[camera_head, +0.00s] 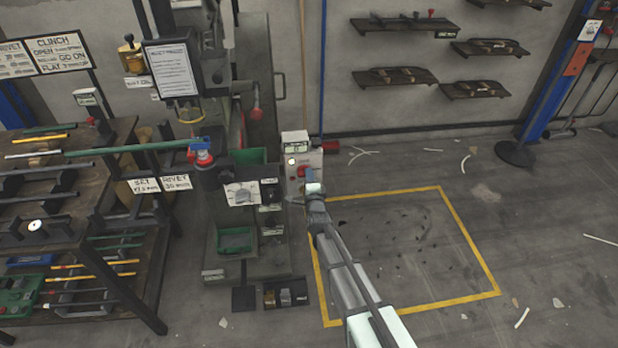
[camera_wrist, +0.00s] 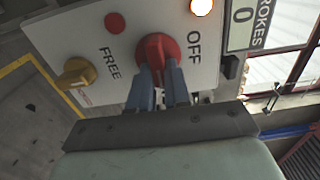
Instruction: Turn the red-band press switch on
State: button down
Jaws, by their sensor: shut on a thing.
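The press's pale control box (camera_head: 299,172) stands beside the press (camera_head: 255,75). My gripper (camera_head: 314,188) is at its front face. In the wrist view, the red rotary switch (camera_wrist: 157,47) sits on this panel, with "OFF" to its right and "FREE" to its left. My gripper's blue fingers (camera_wrist: 160,83) are shut on the red switch, one on each side of its handle. The fingers hide its lower part, and I cannot tell exactly where it points. A lamp (camera_wrist: 201,6) above glows orange-white. I cannot clearly make out a red band on the press.
On the panel are a yellow knob (camera_wrist: 77,72), a dull red button or lamp (camera_wrist: 114,22) and a stroke counter plate (camera_wrist: 243,18) reading 0. A rack (camera_head: 75,215) of tools stands at left. The yellow-outlined floor area (camera_head: 470,240) is mostly clear.

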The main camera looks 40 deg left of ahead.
jog(key=c, duration=1.1)
grip_release()
jog(key=v, duration=1.4)
jog(key=shift+w+a, duration=0.1)
